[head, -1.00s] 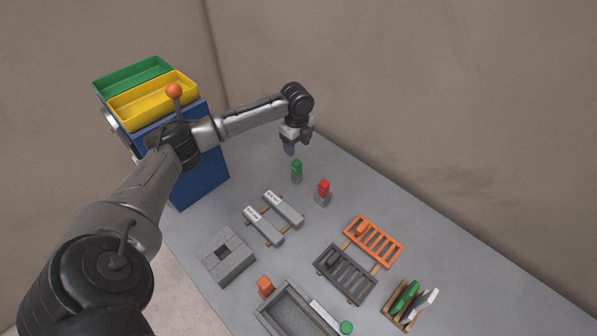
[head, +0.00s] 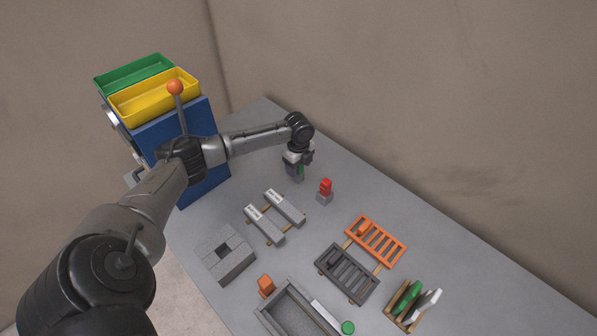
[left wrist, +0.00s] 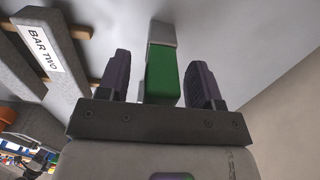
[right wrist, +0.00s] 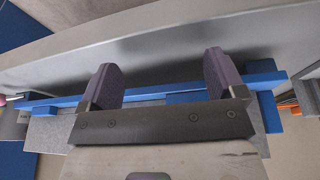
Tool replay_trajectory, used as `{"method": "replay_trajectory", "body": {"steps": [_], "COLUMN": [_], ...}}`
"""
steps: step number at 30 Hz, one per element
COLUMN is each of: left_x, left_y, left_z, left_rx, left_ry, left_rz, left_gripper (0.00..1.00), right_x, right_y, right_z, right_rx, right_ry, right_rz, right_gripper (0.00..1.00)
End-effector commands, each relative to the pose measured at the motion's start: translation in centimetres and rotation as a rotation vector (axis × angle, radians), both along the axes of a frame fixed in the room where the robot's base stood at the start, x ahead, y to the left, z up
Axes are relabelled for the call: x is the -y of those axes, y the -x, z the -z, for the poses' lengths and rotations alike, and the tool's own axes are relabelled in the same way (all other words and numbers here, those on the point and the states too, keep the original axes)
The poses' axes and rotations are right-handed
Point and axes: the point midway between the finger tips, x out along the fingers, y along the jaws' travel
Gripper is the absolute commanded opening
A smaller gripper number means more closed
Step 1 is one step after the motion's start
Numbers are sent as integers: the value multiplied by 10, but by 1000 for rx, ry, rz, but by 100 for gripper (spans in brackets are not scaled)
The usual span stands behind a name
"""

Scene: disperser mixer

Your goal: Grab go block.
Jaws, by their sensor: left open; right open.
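The green block (head: 301,169), which I take to be the go block, stands on a small grey base at the back of the table, partly hidden by my left gripper (head: 294,169). In the left wrist view the green block (left wrist: 161,75) and its grey base (left wrist: 163,33) sit between the two fingers of my left gripper (left wrist: 160,78). The fingers are open, with a gap showing on both sides of the block. A red block (head: 325,186) on a similar base stands just to the right. My right gripper (right wrist: 165,80) is open and appears only in the right wrist view.
Two grey bars (head: 265,224) lie on wooden strips in front. A blue cabinet with yellow (head: 153,99) and green trays stands left.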

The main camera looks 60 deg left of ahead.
Motion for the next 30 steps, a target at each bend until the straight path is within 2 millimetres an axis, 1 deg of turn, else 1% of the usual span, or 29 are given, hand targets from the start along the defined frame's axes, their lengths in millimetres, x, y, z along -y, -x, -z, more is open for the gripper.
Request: {"method": "replay_trajectory", "body": {"steps": [2,8,27,30], "left_x": [0,0,0,0], "left_y": [0,0,0,0], "left_z": [6,7,6,6], "left_rx": [-2,-1,0,1], "left_ry": [0,-1,-1,-1], "left_rz": [0,1,1,0], "left_gripper": [60,60,0,0], "right_x": [0,0,3,3], "right_y": [0,0,0,0], "right_z": [1,1,1,1], "right_rx": [0,0,1,0], "right_ry": [0,1,11,9], "right_rz": [0,-1,-7,-6], "right_gripper": [89,89,89,89]}}
